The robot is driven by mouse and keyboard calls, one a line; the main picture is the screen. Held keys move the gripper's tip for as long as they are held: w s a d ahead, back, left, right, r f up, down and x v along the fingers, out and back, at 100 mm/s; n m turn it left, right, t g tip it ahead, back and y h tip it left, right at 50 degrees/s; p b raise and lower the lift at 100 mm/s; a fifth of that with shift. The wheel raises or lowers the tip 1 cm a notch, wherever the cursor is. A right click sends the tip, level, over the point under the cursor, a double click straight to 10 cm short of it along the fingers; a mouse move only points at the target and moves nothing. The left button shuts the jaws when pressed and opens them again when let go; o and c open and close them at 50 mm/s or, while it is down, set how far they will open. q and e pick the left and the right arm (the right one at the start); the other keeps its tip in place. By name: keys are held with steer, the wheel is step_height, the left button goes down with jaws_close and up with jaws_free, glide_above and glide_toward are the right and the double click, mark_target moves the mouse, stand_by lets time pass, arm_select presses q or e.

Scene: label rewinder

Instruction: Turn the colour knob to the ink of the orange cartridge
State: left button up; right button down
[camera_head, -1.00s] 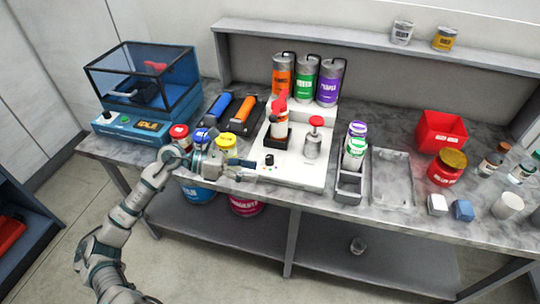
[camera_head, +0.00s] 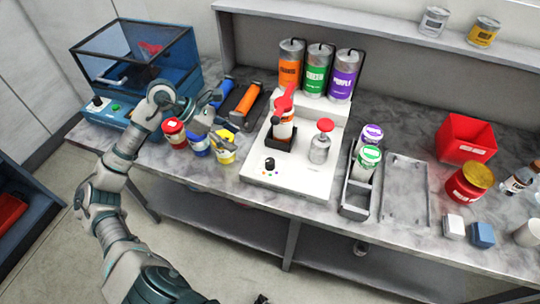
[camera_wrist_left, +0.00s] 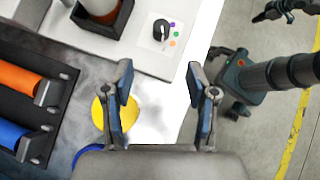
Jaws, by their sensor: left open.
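A small black colour knob (camera_head: 270,163) sits on the front of the white station (camera_head: 310,178). In the left wrist view the knob (camera_wrist_left: 162,30) stands beside purple, green and orange dots; which dot its pointer faces is unclear. A bottle with an orange band and red top (camera_head: 284,125) stands in a black holder behind the knob. Orange, green and purple cylinders stand at the back, the orange one (camera_head: 290,68) leftmost. My left gripper (camera_wrist_left: 168,95) is open and empty, left of the knob above the jars. A dark gripper-like part (camera_wrist_left: 270,10) may be my right gripper.
Red, blue and yellow-lidded (camera_head: 224,147) jars stand below my left gripper. Two rollers (camera_head: 238,103) lie behind it, and a blue machine (camera_head: 140,75) is at left. The station surface around the knob is clear.

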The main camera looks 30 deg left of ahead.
arm_select(q)
glide_toward(269, 160)
steer(key=shift+w+d+f, duration=0.15)
steer(key=shift+d+f, duration=0.05)
steer(key=shift+d, duration=0.6)
steer(key=x, duration=0.5)
steer(key=a+x, duration=0.1)
steer(key=x, duration=0.2)
steer(key=shift+w+f, duration=0.25)
steer(key=shift+f, duration=0.25)
steer(key=shift+d+f, duration=0.15)
steer(key=shift+d, duration=0.5)
steer(key=shift+w+a, duration=0.1)
steer(key=shift+a, duration=0.1)
jaws_close()
